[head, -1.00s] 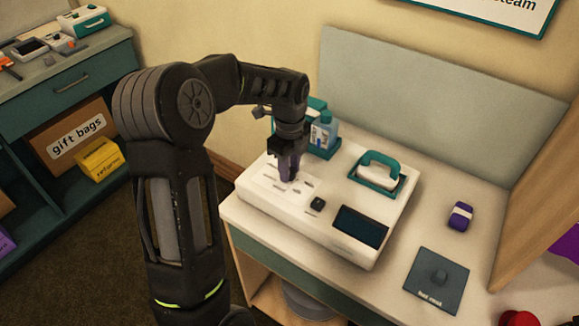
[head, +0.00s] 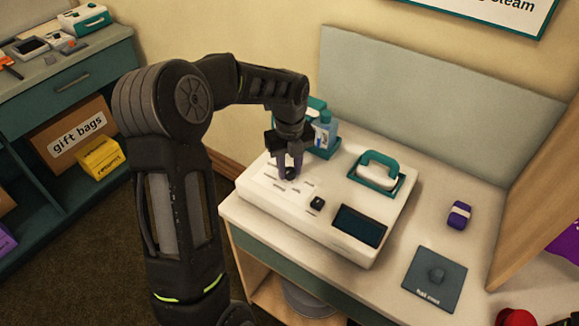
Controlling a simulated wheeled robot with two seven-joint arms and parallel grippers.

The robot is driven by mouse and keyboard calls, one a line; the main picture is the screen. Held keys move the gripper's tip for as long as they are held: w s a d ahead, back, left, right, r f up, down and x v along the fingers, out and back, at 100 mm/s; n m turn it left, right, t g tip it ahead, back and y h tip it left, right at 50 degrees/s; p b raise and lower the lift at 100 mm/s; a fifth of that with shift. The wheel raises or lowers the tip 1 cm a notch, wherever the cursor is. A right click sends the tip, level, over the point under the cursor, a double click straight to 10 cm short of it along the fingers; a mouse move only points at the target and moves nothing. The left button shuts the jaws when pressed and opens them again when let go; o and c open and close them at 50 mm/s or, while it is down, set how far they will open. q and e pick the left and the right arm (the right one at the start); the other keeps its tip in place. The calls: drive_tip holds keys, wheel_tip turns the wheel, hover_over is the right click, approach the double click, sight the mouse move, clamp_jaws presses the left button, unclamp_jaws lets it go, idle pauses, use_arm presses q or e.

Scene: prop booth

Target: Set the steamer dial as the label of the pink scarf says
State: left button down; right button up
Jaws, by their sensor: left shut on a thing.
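The white steamer (head: 320,236) stands on the counter, with a dark screen (head: 360,226) and a small black switch (head: 317,203) on top. Its dark dial (head: 290,173) sits among small printed marks near the back left, too small to read. The dial's pointer cannot be made out. No pink scarf or label of one is seen. My right gripper is not in view.
A teal-handled iron (head: 380,168) rests in the steamer's top right. A blue bottle (head: 325,130) stands behind. A purple banded bundle (head: 460,215) and a dark mat (head: 436,280) lie to the right. A wooden panel (head: 535,215) bounds the counter's right.

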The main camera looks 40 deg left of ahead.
sight(290, 170)
use_arm(q)
drive_tip(key=c, duration=1.1)
unclamp_jaws()
drive_tip(key=shift+r, duration=0.1)
wheel_tip(290, 170, up, 8)
drive_tip(key=shift+f+b, duration=0.15)
drive_tip(key=shift+b, duration=0.3)
